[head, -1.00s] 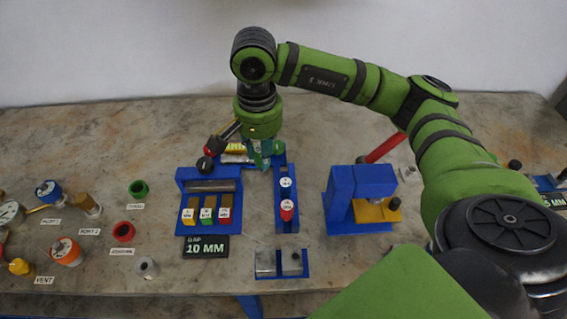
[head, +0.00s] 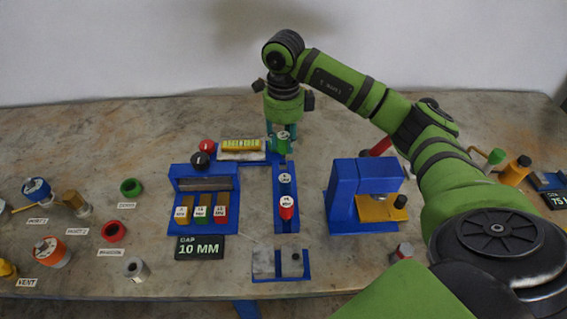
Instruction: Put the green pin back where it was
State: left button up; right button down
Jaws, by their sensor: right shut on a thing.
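The green pin (head: 281,146) has a pale label and stands upright at the far end of the narrow blue rack (head: 286,229). My right gripper (head: 281,131) comes down from above and is shut on its upper part. The pin lines up with the blue pin (head: 285,181) and the red pin (head: 286,206) in the same rack. I cannot tell whether its foot is seated or just above the rack. My left gripper is not in view.
A blue holder with coloured blocks (head: 202,211) and a "GAP 10 MM" sign (head: 200,247) stand left of the rack. A blue press-like fixture (head: 343,200) stands to the right. A tray with yellow pieces (head: 241,145) sits close left of the gripper.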

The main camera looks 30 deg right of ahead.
aim_at(284, 158)
notch_tip(284, 158, down, 3)
jog(key=shift+f, duration=0.1)
notch_tip(284, 158, down, 3)
jog(key=shift+r+p, duration=0.1)
jog(key=shift+p, duration=0.5)
jog(key=shift+f, duration=0.3)
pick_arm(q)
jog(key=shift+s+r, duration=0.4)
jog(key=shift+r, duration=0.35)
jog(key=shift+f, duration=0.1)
pick_arm(e)
jog(key=shift+f, duration=0.1)
jog(key=shift+f+b, duration=0.4)
jog(key=shift+b, duration=0.1)
jog(key=c, duration=0.9)
grip_release()
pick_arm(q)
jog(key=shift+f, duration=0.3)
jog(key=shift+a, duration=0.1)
pick_arm(e)
jog(key=shift+r, duration=0.1)
